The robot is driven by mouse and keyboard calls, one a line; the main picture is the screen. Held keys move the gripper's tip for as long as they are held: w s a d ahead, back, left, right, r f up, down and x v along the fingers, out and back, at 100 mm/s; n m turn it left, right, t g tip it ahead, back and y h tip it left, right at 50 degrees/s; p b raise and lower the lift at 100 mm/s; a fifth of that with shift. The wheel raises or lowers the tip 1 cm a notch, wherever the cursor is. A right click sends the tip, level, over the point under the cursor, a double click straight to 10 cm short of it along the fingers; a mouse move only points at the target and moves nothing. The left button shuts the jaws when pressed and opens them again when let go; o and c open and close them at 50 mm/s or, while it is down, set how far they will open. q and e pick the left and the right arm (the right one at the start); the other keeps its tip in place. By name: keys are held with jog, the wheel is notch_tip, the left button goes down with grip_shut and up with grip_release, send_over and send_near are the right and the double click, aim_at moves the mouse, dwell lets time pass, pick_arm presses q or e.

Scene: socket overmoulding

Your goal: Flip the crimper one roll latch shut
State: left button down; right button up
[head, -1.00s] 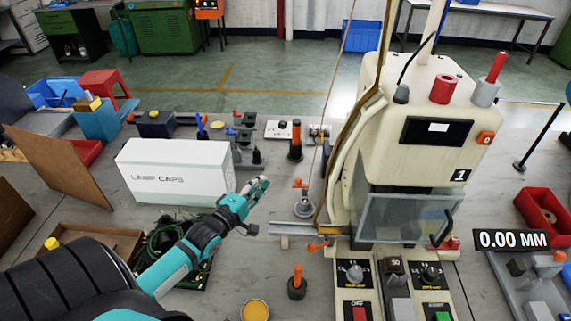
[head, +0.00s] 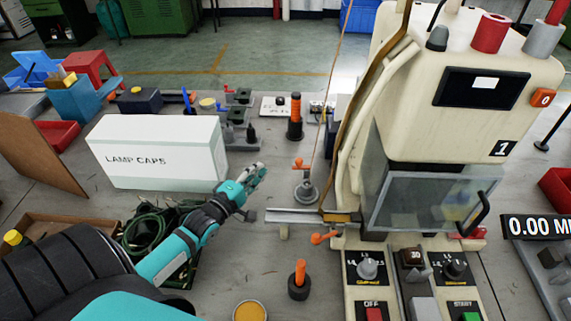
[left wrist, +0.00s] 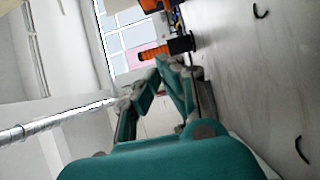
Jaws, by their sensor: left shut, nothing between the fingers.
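The crimper marked 1 (head: 430,120) is a cream machine at the right of the head view, with a clear guard (head: 410,205) over its front. A small orange lever (head: 324,238) sits at its lower left, by the end of a metal rail. I cannot tell for sure whether this lever is the roll latch, or whether it is open or shut. My left gripper (head: 258,174) is shut and empty, left of the machine and apart from the lever. Its fingers (left wrist: 153,82) also show in the left wrist view. My right gripper is out of view.
A white LAMP CAPS box (head: 150,155) stands left of my left gripper. A metal rail (head: 290,216) juts left from the machine. An orange-topped stand (head: 305,185) and an orange-handled post (head: 299,278) are nearby. Bare bench (head: 235,265) lies in front of the gripper.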

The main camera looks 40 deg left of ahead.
aim_at(301, 164)
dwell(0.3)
pick_arm(q)
jog(key=shift+w, duration=0.2)
jog(key=w, duration=0.9)
jog(key=shift+w+a, duration=0.1)
jog(key=shift+a, duration=0.1)
jog(key=d+p, duration=0.1)
jog(key=d, duration=0.2)
jog(key=shift+s+p, duration=0.2)
jog(key=shift+p, duration=0.2)
jog(key=shift+s+d, duration=0.2)
jog(key=shift+d, duration=0.25)
